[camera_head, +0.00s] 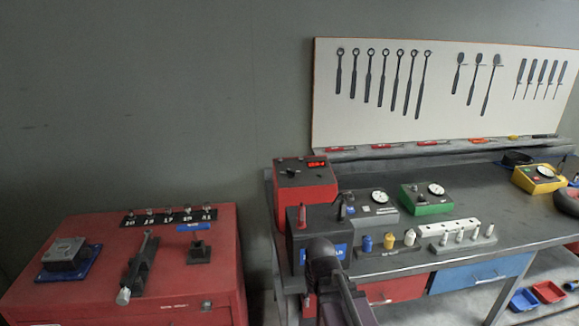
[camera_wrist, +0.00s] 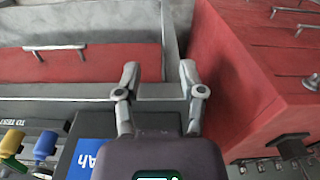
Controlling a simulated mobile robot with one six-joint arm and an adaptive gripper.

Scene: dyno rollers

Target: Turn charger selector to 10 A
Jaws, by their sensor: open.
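The charger is a red box (camera_head: 305,193) with a red lit display (camera_head: 317,164) at the back left of the workbench. Its dark selector knob (camera_head: 291,172) is small on the sloped top face; its setting is too small to read. My gripper (camera_wrist: 159,71) is open and empty in the wrist view, its two fingers apart, over the bench front and the gap beside the red chest. The charger is not seen in the wrist view. In the head view my dark arm is low in front of the bench, and the fingertips cannot be made out.
A dark battery (camera_head: 300,242) with a blue label stands before the charger, between it and my arm; the label shows in the wrist view (camera_wrist: 88,160). Gauge boxes, grey (camera_head: 374,209) and green (camera_head: 425,204), stand right of it. A red tool chest (camera_head: 185,300) is at left.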

